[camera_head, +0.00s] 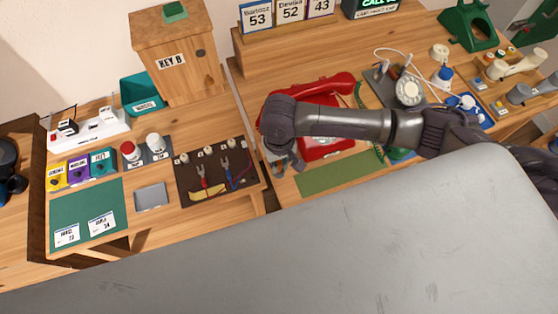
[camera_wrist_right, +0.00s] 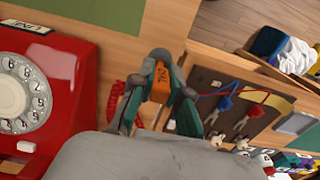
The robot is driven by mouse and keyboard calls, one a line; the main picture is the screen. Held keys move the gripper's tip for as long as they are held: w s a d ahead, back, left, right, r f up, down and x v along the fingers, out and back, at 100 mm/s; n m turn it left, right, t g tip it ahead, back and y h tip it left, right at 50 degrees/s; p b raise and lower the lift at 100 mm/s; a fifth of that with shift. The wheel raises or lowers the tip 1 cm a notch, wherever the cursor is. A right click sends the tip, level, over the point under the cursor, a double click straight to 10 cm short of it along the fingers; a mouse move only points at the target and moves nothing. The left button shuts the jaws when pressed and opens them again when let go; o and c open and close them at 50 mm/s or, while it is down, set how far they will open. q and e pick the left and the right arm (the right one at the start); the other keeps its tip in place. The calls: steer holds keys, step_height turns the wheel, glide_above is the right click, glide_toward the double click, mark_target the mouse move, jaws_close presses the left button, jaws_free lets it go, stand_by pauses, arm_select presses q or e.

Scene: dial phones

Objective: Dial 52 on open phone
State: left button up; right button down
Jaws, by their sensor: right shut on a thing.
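A red dial phone (camera_head: 322,148) stands on the middle bench, partly hidden by my right arm, with its red handset (camera_head: 335,84) at the back. Its white dial (camera_wrist_right: 27,92) shows at the left of the right wrist view. A grey plate in the head view carries another white dial (camera_head: 408,90) among loose parts. A green phone (camera_head: 468,26) stands far right. My right gripper (camera_head: 286,166) is beside the red phone's left side. In the wrist view (camera_wrist_right: 158,96) it is shut on a small orange labelled piece (camera_wrist_right: 160,82), apart from the dial. My left gripper is not seen.
A card reading 52 (camera_head: 290,10) stands at the back between cards 53 and 43. A dark board (camera_head: 218,172) with pliers and wires lies left of my gripper. A green mat (camera_head: 335,176) is in front of the red phone. A wooden box (camera_head: 178,50) stands back left.

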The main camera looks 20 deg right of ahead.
steer(key=shift+f, duration=0.4)
steer(key=c, duration=1.1)
jaws_free()
steer(key=shift+o, duration=0.2)
steer(key=shift+r, duration=0.2)
step_height(320, 180, up, 12)
steer(key=shift+f, duration=0.15)
